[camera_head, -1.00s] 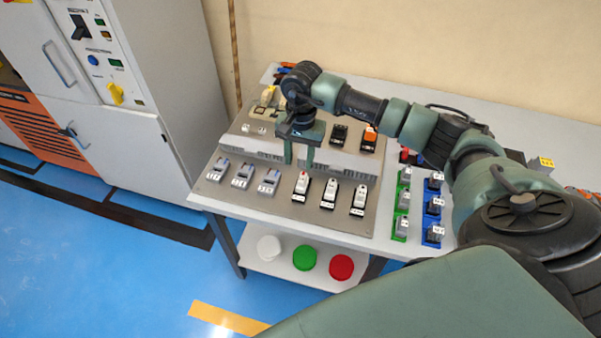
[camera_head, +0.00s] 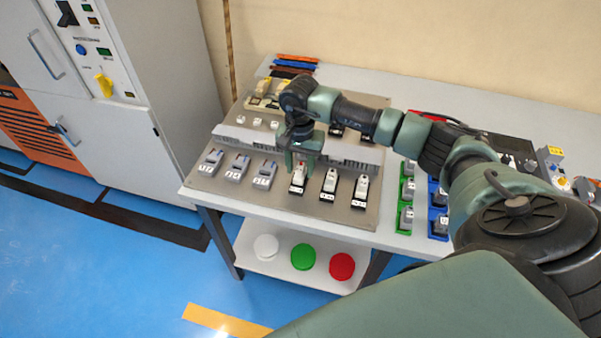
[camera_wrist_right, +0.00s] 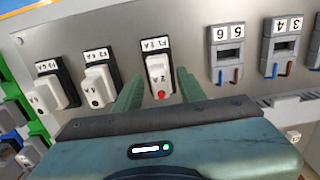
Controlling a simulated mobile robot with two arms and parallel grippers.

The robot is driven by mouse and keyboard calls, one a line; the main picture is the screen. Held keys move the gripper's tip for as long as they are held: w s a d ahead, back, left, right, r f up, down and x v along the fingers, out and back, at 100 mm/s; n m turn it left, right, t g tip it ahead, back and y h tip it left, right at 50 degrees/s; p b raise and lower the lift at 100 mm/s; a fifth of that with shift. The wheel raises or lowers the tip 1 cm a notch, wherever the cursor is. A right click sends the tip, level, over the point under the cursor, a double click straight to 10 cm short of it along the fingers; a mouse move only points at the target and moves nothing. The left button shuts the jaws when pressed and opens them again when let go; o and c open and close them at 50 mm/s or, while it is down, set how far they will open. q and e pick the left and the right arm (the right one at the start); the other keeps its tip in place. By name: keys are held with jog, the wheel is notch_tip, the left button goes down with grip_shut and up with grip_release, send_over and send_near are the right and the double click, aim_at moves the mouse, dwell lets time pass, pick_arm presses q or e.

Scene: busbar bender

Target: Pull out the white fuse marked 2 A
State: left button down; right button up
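The white fuse under the label that seems to read 2 A (camera_wrist_right: 159,75) sits upright in its black holder, with a red spot on its lower end. It also shows in the head view (camera_head: 298,184), at the left of the row of white fuses. My right gripper (camera_wrist_right: 158,80) is open, with one finger on each side of this fuse. I cannot tell whether the fingers touch it. In the head view my right gripper (camera_head: 302,160) hides part of the fuse from above. My left gripper is not in view.
Two other white fuses (camera_head: 330,184) (camera_head: 360,188) stand to its right. Grey terminal blocks (camera_head: 238,167) are on its left. A raised grey duct (camera_head: 350,152) runs behind. Green (camera_head: 405,200) and blue (camera_head: 437,212) holders lie to the right.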

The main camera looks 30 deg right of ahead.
dwell(0.8)
grip_shut()
